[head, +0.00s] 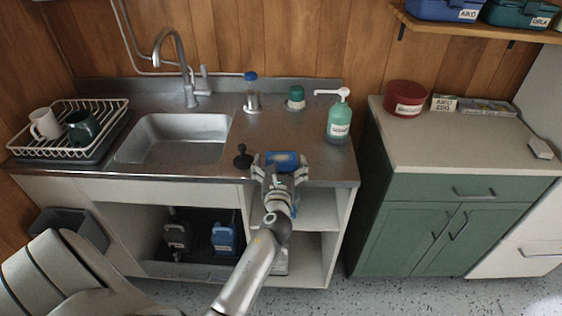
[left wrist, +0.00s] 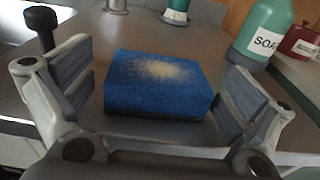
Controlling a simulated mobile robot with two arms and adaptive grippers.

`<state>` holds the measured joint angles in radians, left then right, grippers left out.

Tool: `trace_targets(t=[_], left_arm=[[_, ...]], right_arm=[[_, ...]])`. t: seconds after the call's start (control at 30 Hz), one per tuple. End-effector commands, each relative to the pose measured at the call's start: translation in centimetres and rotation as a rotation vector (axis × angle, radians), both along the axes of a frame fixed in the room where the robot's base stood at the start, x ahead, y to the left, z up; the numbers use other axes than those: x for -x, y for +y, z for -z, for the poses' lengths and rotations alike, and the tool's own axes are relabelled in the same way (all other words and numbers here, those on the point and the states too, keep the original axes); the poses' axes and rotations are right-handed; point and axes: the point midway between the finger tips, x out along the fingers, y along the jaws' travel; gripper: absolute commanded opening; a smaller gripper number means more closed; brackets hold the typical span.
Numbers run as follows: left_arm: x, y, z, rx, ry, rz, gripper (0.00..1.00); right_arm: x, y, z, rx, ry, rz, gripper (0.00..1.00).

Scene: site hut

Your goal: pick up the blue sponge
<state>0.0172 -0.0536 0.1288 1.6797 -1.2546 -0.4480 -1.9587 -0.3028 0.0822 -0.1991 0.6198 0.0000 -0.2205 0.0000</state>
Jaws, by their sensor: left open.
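The blue sponge (head: 283,158) lies on the steel counter near its front edge, right of the sink. In the left wrist view the sponge (left wrist: 158,84) has a pale, worn patch on its top and a dark underside. My left gripper (head: 281,168) is open at the sponge. In the left wrist view its two fingers (left wrist: 156,102) stand to the left and right of the sponge, with a gap on each side. My right gripper is not in view.
A black knob-like object (head: 242,157) stands just left of the left gripper. A green soap bottle (head: 339,121), a green-capped container (head: 296,98) and a blue-capped bottle (head: 251,92) stand behind. The sink (head: 177,136) is to the left.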

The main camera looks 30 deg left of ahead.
Motion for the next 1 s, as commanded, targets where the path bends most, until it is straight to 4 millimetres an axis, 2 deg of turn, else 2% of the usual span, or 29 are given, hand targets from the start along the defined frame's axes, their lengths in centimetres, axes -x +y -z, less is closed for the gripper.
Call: trace_targets(t=[0.2,0.43,0.47,0.7,1.0], left_arm=[[-1.7,1.0,0.1,0.001,-0.001,0.001,1.00],[-1.8,1.1,0.2,0.001,0.000,0.001,1.00],[-1.8,1.1,0.2,0.001,0.000,0.001,0.99],[-1.8,1.1,0.2,0.001,0.000,0.001,0.68],[-1.8,1.1,0.1,0.001,0.000,0.001,0.66]], right_arm=[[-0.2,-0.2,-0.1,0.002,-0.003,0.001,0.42],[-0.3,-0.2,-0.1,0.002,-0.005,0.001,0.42],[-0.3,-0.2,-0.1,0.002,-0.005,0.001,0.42],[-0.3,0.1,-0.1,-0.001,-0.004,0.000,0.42],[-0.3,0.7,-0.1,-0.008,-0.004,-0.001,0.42]])
